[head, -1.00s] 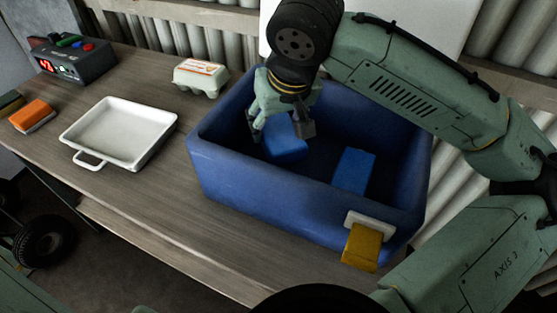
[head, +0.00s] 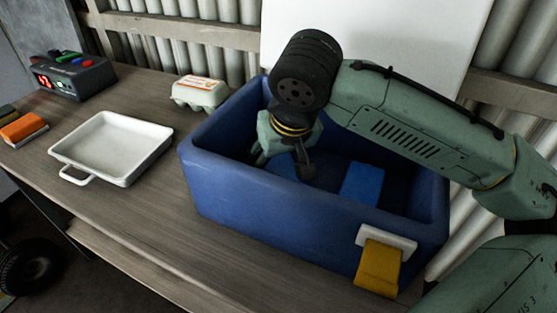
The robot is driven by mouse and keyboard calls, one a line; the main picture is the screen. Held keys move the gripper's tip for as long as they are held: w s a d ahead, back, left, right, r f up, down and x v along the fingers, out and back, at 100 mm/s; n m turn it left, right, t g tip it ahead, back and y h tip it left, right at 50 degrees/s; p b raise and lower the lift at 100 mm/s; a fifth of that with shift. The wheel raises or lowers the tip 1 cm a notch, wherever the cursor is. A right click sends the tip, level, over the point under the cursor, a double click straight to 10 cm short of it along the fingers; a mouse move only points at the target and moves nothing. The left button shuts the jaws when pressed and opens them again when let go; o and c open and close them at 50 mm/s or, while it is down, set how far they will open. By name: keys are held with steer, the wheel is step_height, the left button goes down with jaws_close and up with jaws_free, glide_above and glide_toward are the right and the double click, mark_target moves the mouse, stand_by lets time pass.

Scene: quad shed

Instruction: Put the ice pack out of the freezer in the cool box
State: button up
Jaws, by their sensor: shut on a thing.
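The cool box (head: 235,185) is a deep blue open-topped box on the bench, with a yellow strap latch on its front. My gripper (head: 282,164) reaches down inside its left part and is shut on a bright blue ice pack (head: 283,167). The pack is mostly hidden by the fingers and the box's front wall. I cannot tell whether it touches the floor of the box. A second bright blue pack (head: 362,184) lies in the box to the right of my gripper, apart from it. No freezer is plainly identifiable.
A white tray (head: 112,146) stands on the bench left of the box. An egg carton (head: 199,92) is behind it. A black device with a red display (head: 72,77) and an orange sponge-like block (head: 23,129) are at the far left. A white panel stands behind the box.

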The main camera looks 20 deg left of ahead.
steer(key=shift+f, duration=0.2)
steer(key=o, duration=1.7)
steer(key=shift+r, duration=0.1)
steer(key=shift+r, duration=0.2)
steer(key=v, duration=1.2)
steer(key=shift+a, duration=0.1)
